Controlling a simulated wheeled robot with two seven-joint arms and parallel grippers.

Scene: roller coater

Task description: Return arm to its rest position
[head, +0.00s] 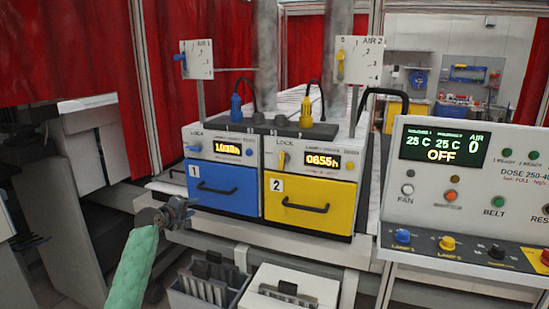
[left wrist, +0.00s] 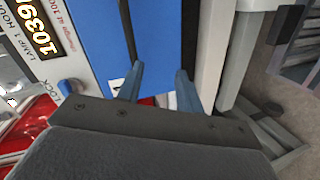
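My left arm, in a green sleeve, comes up from the lower left of the head view. My left gripper (head: 183,208) is in front of the lower left corner of the blue drawer 1 (head: 205,203), left of its black handle (head: 216,189). In the left wrist view my left gripper (left wrist: 157,80) has two blue-grey fingers apart with nothing between them. The blue drawer front (left wrist: 90,35) and its dark handle (left wrist: 127,35) lie beyond the fingers. Whether a fingertip touches the handle or drawer I cannot tell. My right gripper is not in view.
The yellow drawer 2 (head: 310,206) is right of the blue one; both look shut. A control panel (head: 480,185) reading OFF stands at the right. Grey bins (head: 207,284) stand below the machine. A metal frame ledge (head: 270,245) runs under the drawers.

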